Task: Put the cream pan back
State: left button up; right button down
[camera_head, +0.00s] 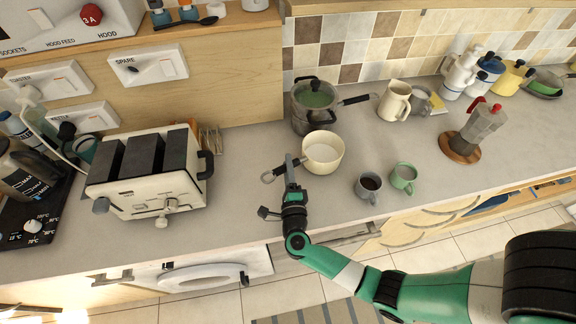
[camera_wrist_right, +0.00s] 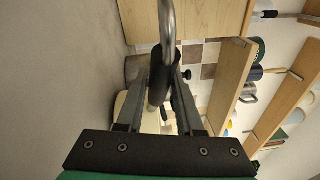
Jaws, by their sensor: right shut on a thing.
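The cream pan (camera_head: 323,160) is at the middle of the counter in the head view, with its open top facing up. Its handle runs left and ends in a metal loop (camera_head: 268,177). My right gripper (camera_head: 291,168) is shut on this handle. In the right wrist view the dark handle (camera_wrist_right: 157,85) lies between the two fingers, and its metal loop (camera_wrist_right: 167,25) sticks out past them. A cream edge of the pan (camera_wrist_right: 121,103) shows behind the fingers. I cannot tell whether the pan touches the counter. My left gripper is not in view.
A grey pot (camera_head: 300,112) with green contents stands just behind the pan. A grey mug (camera_head: 368,187) and a green mug (camera_head: 403,178) stand to its right. A cream jug (camera_head: 394,101) and a moka pot (camera_head: 480,131) stand farther right. A toaster (camera_head: 150,177) is at left.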

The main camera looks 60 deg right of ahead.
jog(key=shift+f, duration=0.35)
jog(key=shift+c, duration=2.3)
grip_release()
jog(key=shift+o, duration=0.2)
jog(key=shift+f, duration=0.1)
jog(key=shift+o, duration=1.4)
jog(key=shift+a, duration=0.1)
jog(key=b+v, duration=0.1)
jog(key=v, duration=1)
jog(key=shift+s+a, duration=0.15)
jog(key=shift+a, duration=0.05)
